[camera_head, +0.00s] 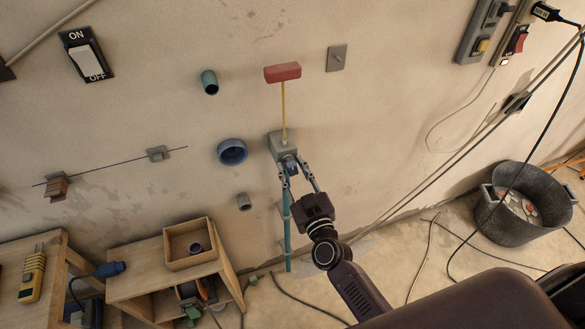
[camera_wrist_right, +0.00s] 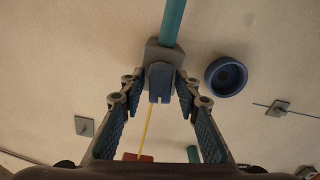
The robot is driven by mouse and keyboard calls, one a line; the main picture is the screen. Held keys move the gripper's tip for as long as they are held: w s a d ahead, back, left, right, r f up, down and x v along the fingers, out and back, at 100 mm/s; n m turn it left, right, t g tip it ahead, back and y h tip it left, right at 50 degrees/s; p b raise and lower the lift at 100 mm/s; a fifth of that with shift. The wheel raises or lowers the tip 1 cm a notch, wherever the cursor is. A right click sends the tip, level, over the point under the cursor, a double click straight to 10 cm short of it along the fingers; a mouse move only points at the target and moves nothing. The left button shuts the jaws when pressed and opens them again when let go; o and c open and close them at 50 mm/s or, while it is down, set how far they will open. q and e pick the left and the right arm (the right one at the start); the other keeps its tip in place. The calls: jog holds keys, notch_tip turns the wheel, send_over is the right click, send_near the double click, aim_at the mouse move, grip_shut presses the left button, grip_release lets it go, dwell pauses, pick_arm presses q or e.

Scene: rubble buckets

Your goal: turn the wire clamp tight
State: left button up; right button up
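A grey wall box (camera_head: 279,146) carries a small blue knob-like piece (camera_head: 291,167), which also shows in the right wrist view (camera_wrist_right: 160,78). I cannot tell for sure whether this is the wire clamp. Another grey clamp-like block (camera_head: 158,153) sits on a thin dark wire at the left, apart from my grippers; it also shows in the right wrist view (camera_wrist_right: 278,108). My right gripper (camera_head: 298,172) is at the box. Its fingers are open, one on each side of the blue piece, with gaps visible in the right wrist view (camera_wrist_right: 160,92). My left gripper is out of view.
A yellow rod (camera_head: 284,112) with a red block (camera_head: 282,72) rises from the box, and a teal pipe (camera_head: 287,235) runs below it. A blue round cap (camera_head: 232,152) protrudes at the left. A wooden stand (camera_head: 150,285) and black tub (camera_head: 508,228) flank the floor.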

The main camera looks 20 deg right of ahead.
grip_shut()
jog(key=shift+m, duration=0.3)
jog(key=m, duration=1.3)
jog(key=shift+d+b, duration=0.1)
jog(key=shift+b, duration=0.3)
jog(key=m+b, duration=0.1)
jog(key=m, duration=0.5)
jog(key=shift+f, duration=0.1)
jog(key=shift+m, duration=0.3)
